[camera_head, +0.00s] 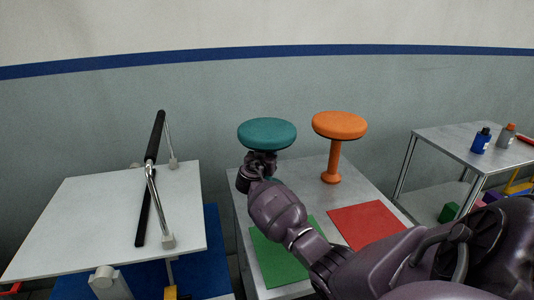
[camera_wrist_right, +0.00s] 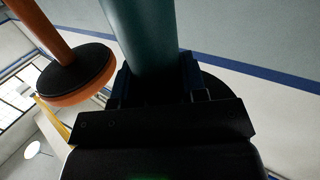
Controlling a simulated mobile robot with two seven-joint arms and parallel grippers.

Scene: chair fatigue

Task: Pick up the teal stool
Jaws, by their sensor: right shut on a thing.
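The teal stool (camera_head: 267,132) has a round teal seat and stands over the grey table in the head view. My right gripper (camera_head: 260,164) is just under its seat, around the post. In the right wrist view the teal post (camera_wrist_right: 140,35) passes between the fingers of the right gripper (camera_wrist_right: 160,82), which is shut on it. My gripper hides most of the post and base in the head view, so I cannot tell whether the base touches the table. My left gripper is not in view.
An orange stool (camera_head: 339,126) stands close by on the right; the grey table (camera_head: 236,205) also carries a green mat (camera_head: 270,262) and a red mat (camera_head: 365,224). A white table (camera_head: 75,220) with a black and chrome bar is left. A shelf (camera_head: 455,148) with bottles is right.

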